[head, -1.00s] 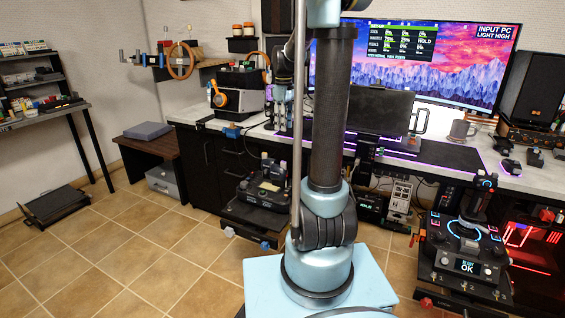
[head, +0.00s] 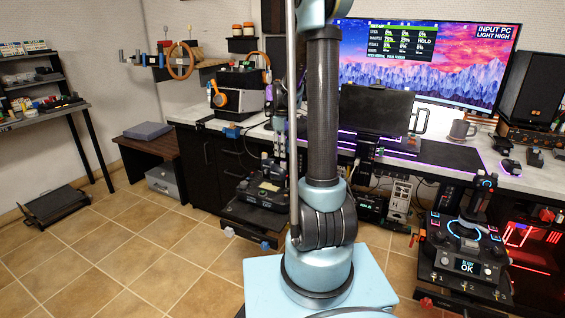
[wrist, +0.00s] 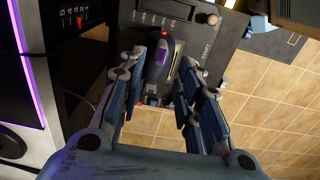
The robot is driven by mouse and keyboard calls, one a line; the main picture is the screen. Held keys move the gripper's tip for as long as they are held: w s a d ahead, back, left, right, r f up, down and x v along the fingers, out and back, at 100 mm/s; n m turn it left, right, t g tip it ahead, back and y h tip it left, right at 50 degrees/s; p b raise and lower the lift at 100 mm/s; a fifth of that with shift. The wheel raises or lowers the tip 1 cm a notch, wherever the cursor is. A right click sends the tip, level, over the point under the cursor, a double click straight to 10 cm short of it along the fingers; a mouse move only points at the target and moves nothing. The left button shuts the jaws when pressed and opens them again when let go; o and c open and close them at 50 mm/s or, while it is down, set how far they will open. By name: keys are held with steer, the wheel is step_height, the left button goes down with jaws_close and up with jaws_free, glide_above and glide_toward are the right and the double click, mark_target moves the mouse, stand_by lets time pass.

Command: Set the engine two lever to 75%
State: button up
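In the wrist view, a dark throttle panel (wrist: 205,22) with small white markings lies ahead of my gripper. A lever with a dark, purplish rounded handle (wrist: 161,58) stands out from it. A yellowish strip (wrist: 178,68) shows just right of that handle. My gripper (wrist: 168,76) is open, its two fingers apart on either side of the handle. The left finger is close to the handle; I cannot tell whether it touches. I cannot read which engine the lever is for.
The desk (head: 530,178) runs along the wall, with a monitor (head: 430,60), a dark screen (head: 375,108) and a mug (head: 462,130). A control box (head: 465,255) stands at the right.

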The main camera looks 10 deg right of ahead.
glide_above(279, 174)
steer(key=w+d, duration=0.2)
steer(key=shift+f, duration=2.8)
steer(key=shift+c, duration=0.6)
steer(key=shift+w, duration=0.1)
jaws_close()
